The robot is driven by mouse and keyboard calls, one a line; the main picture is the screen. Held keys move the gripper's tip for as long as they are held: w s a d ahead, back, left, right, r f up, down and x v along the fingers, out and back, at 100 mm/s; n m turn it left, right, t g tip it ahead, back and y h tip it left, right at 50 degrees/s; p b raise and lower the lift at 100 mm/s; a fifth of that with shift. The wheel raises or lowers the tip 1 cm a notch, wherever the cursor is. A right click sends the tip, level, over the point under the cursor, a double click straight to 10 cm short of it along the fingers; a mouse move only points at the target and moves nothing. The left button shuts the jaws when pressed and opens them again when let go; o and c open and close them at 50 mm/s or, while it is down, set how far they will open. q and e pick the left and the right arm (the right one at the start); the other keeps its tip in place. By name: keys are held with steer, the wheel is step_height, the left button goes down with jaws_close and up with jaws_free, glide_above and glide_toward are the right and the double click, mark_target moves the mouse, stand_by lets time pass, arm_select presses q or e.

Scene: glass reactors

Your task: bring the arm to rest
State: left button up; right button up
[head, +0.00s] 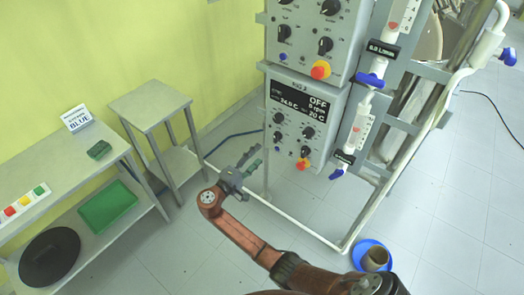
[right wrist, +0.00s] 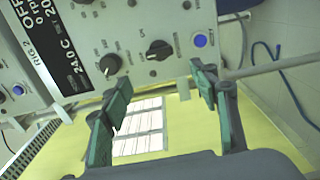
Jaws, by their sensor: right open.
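My right arm reaches in from the bottom of the head view, its orange link bent up toward the middle. My right gripper (head: 252,161) is in the air to the left of the lower control box (head: 296,118), apart from it. In the right wrist view the two green-padded fingers of my right gripper (right wrist: 160,80) stand wide apart, with nothing between them. The control box (right wrist: 125,40) with its knobs and blue button shows beyond the fingertips. My left gripper is not in view.
The rig frame with white pipes and blue valves (head: 370,80) stands right of the gripper. A small steel table (head: 150,104) and a bench (head: 75,150) with a BLUE sign (head: 76,118) stand left. A blue dish (head: 360,248) is on the floor. Floor between is clear.

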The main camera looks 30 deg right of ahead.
steer(key=shift+s+a, duration=0.1)
steer(key=shift+a, duration=0.2)
steer(key=s+d+f+n+y, duration=0.1)
steer(key=s+f+y, duration=0.2)
steer(key=f, duration=0.9)
steer(key=s+d+f+n+g+y+p, duration=0.1)
steer(key=s+d+f+n+y, duration=0.15)
steer(key=f, duration=0.95)
steer(key=s+d+f+n+y, duration=0.15)
steer(key=s+f, duration=0.25)
steer(key=f, duration=0.8)
steer(key=s+a+f+m+g+y, duration=0.1)
steer(key=s+f+y, duration=0.1)
steer(key=s+f, duration=0.65)
steer(key=s+a+f+g+y, duration=0.1)
steer(key=s+f+g+y, duration=0.15)
steer(key=s+f, duration=0.6)
steer(key=s+f+m+y, duration=0.1)
steer(key=s+f, duration=0.3)
steer(key=s, duration=0.9)
steer(key=s+a+f+m+g+y+p, duration=0.1)
steer(key=s+f+m+y, duration=0.1)
steer(key=s, duration=1.1)
steer(key=s+a+f+m+g+y, duration=0.1)
steer(key=s+f+m, duration=0.3)
steer(key=s, duration=1)
step_height(320, 180, down, 3)
steer(key=shift+f+y+p, duration=0.1)
steer(key=shift+y+p, duration=0.25)
steer(key=shift+y, duration=0.1)
